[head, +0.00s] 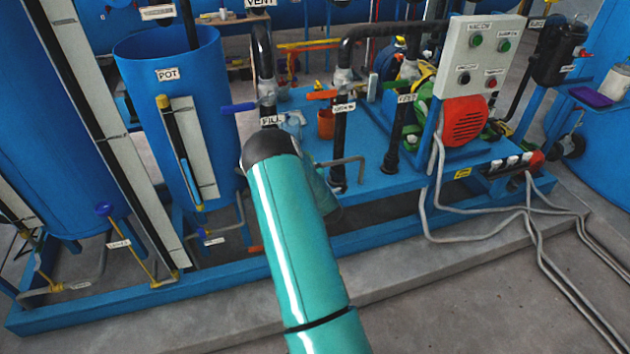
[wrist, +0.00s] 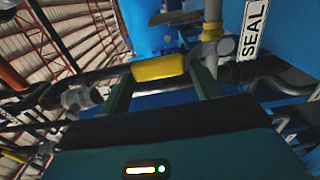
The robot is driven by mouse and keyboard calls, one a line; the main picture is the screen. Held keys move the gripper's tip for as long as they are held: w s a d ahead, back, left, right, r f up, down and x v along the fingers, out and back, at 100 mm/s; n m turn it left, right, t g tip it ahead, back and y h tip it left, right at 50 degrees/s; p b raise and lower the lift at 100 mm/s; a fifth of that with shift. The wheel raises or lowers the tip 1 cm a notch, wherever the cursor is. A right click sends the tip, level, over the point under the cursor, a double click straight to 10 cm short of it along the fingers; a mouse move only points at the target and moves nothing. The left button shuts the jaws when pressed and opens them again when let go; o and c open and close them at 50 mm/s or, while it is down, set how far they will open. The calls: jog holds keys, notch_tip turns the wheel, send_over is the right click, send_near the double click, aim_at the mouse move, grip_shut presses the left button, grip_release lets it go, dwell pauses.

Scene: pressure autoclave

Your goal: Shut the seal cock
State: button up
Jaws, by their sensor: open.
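In the wrist view, a yellow handle (wrist: 158,68) lies crosswise near a pale pipe fitting (wrist: 214,48), with a white SEAL label (wrist: 254,30) to its right. My gripper (wrist: 161,76) is open, with one dark green finger at each end of the yellow handle. I cannot tell whether either finger touches it. In the head view, my teal arm reaches toward the pipes of the blue skid, and my gripper is hidden behind it. The yellow handle cannot be made out there.
A blue tank marked POT (head: 168,100) stands left of my arm. A blue handle (head: 238,107) and an orange handle (head: 322,95) sit on pipes close by. A control panel (head: 481,56) and red motor cover (head: 465,121) stand right. Grey hoses (head: 530,222) cross the floor.

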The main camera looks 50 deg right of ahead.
jog(key=v, duration=1.2)
